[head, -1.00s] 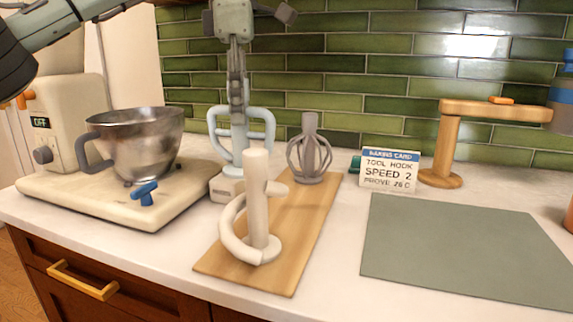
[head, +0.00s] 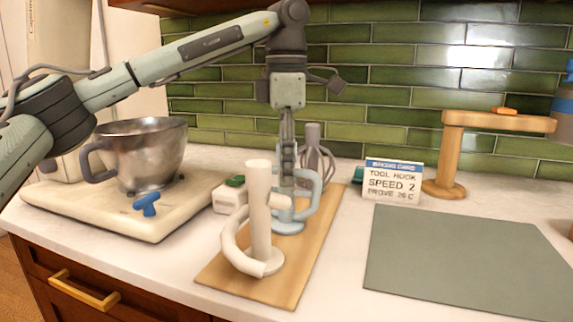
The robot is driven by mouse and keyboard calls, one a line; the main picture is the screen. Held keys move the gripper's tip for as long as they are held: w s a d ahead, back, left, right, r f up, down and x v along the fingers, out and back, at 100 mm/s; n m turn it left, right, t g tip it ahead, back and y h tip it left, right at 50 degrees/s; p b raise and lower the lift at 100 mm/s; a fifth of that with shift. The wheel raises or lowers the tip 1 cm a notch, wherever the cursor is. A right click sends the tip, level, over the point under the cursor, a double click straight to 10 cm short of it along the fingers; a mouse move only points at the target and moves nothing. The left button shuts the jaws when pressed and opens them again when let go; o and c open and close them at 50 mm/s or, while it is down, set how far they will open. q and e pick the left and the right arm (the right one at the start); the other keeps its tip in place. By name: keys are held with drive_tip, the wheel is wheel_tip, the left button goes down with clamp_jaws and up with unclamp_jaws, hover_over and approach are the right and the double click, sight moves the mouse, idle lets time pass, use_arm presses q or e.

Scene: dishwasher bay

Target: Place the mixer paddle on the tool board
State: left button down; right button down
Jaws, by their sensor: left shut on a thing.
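The light blue mixer paddle (head: 309,205) is upright in my left gripper (head: 287,165), which is shut on its upper part. Its round foot is over the middle of the wooden tool board (head: 240,283) and looks down on or very close to the wood; I cannot tell if it touches. The cream dough hook (head: 259,215) stands in front and hides part of the paddle. The grey whisk (head: 312,140) stands behind, partly hidden by the gripper and paddle. My right gripper is not in view.
The mixer with its steel bowl (head: 150,150) stands at left. A small white box (head: 228,200) sits left of the board. A recipe card (head: 393,184), a wooden stand (head: 449,150) and a bare grey-green mat (head: 460,255) are at right.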

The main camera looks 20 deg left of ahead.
use_arm(q)
drive_tip(key=c, duration=1.2)
unclamp_jaws()
drive_tip(key=shift+f, duration=0.1)
drive_tip(key=shift+r, duration=6.1)
